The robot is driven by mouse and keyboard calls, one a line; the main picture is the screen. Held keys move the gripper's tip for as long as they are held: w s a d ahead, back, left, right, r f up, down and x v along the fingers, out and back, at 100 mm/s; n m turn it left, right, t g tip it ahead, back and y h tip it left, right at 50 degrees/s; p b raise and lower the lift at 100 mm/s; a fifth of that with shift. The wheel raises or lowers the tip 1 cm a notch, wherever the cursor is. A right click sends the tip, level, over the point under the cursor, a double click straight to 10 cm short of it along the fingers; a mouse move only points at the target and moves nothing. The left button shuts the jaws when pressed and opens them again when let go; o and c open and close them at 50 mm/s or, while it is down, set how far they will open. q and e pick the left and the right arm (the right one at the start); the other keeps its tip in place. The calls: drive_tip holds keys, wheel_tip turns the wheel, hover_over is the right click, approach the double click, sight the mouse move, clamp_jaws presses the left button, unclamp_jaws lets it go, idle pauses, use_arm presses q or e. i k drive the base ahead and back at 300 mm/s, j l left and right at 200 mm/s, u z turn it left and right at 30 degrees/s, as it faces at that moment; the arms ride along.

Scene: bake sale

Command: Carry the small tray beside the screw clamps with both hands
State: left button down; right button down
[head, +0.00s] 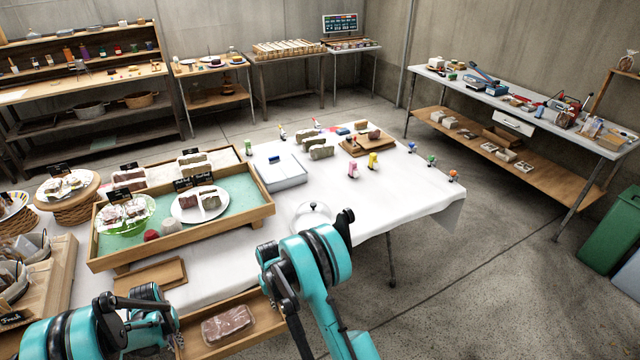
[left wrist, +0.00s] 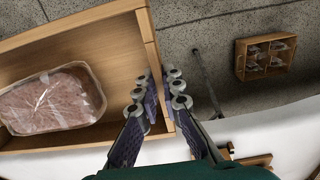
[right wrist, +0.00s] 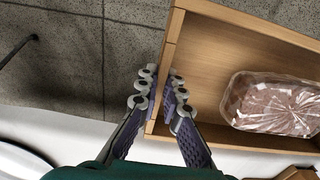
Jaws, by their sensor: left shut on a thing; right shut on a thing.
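The small wooden tray (head: 262,329) is at the near edge of the white-clothed table, with a plastic-wrapped brown block (head: 228,325) lying in it. My left gripper (left wrist: 160,90) is shut on one end wall of the tray (left wrist: 145,45), one finger inside and one outside. My right gripper (right wrist: 160,90) is shut on the opposite end wall of the tray (right wrist: 172,50) in the same way. The wrapped block also shows in the left wrist view (left wrist: 52,98) and right wrist view (right wrist: 272,103). I cannot surely identify the screw clamps; small coloured items (head: 431,160) line the table's far right edge.
A large green-bottomed tray (head: 262,214) with plates stands on the table's left part. A white shallow box (head: 280,172), a wooden board (head: 368,142) and a round white lid (head: 312,212) are farther right. The table's right front (head: 400,195) is clear. A workbench (head: 500,98) stands beyond.

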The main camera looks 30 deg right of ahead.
sight(405, 194)
drive_tip(key=l, duration=4.5)
drive_tip(key=i+l, duration=0.2)
drive_tip(key=i, duration=0.75)
